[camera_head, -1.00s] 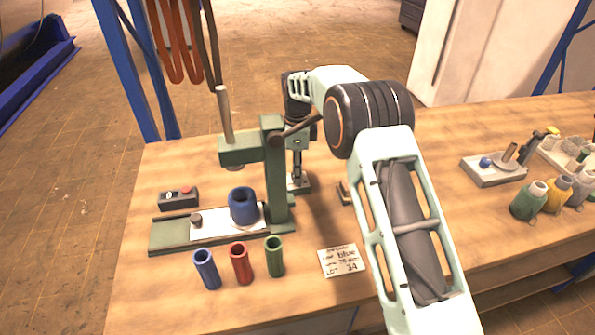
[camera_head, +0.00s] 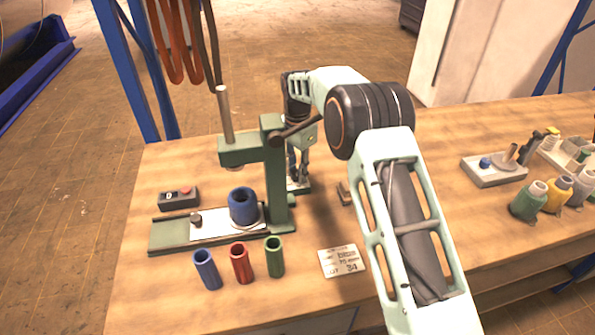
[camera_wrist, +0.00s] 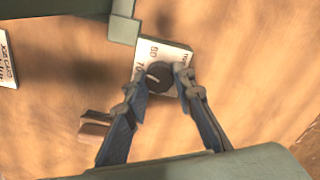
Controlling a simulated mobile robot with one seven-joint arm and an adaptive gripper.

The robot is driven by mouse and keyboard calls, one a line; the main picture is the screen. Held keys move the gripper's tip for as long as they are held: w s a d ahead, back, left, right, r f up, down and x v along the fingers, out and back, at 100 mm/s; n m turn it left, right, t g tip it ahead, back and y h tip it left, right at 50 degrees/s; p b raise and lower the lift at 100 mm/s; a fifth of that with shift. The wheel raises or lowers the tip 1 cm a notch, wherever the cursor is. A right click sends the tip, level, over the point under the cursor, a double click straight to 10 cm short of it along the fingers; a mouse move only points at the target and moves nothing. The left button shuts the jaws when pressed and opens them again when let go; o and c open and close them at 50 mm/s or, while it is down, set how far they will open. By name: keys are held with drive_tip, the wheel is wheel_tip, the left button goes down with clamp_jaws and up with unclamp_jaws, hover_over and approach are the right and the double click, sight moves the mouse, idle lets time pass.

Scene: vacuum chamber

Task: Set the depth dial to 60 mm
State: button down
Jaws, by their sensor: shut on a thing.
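The depth dial is a black knob (camera_wrist: 158,75) on a pale scale plate (camera_wrist: 172,52), seen in the wrist view. The plate has printed numbers; one near the knob reads as 70 and another looks like 80. A light pointer line on the knob points left, roughly toward the 70. My gripper (camera_wrist: 161,70) has its two fingers on opposite sides of the knob and is shut on it. In the head view my gripper (camera_head: 298,168) reaches down behind the green press (camera_head: 276,175); the dial's face is hidden there.
The press base holds a blue spool-like part (camera_head: 243,206). Blue (camera_head: 206,268), red (camera_head: 240,263) and green (camera_head: 274,256) tubes stand in front, beside a paper card (camera_head: 342,261). A button box (camera_head: 178,198) is at left. A small brown block (camera_wrist: 95,127) lies near the dial.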

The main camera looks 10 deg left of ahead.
sight(297, 172)
drive_tip(key=shift+n, duration=2.3)
drive_tip(key=c, duration=1.6)
unclamp_jaws()
wheel_tip(297, 172, up, 12)
